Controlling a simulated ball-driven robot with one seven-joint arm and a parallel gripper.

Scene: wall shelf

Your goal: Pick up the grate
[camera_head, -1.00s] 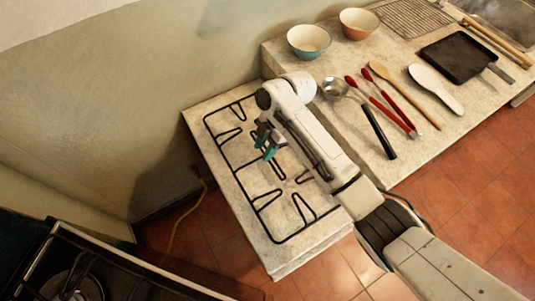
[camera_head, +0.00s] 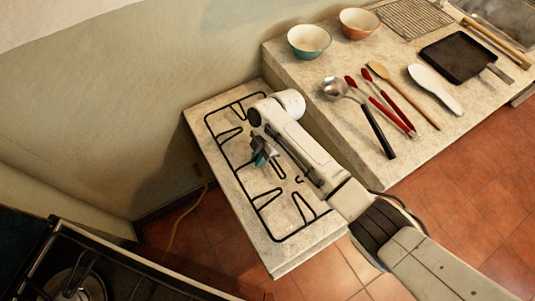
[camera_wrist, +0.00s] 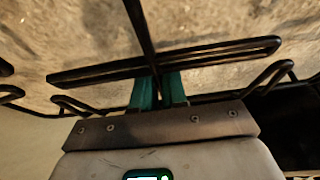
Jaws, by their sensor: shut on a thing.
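The grate (camera_head: 243,184) is a black wire frame with inward prongs. It is at the low, pale stone counter section (camera_head: 262,252), and my arm covers part of its right side. My gripper (camera_head: 262,158) is over the middle of the grate, with its teal fingers close together. In the wrist view, the fingers (camera_wrist: 158,92) are shut on a thin bar of the grate (camera_wrist: 215,53), one finger on each side. I cannot tell whether the grate is clear of the stone.
A higher counter on the right holds a teal bowl (camera_head: 309,41), an orange bowl (camera_head: 358,23), a ladle (camera_head: 336,88), red tongs (camera_head: 390,110), a wooden spoon (camera_head: 405,95), a white spatula (camera_head: 435,88) and a black pan (camera_head: 462,57). A wall rises behind. A black stove (camera_head: 100,270) stands lower left.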

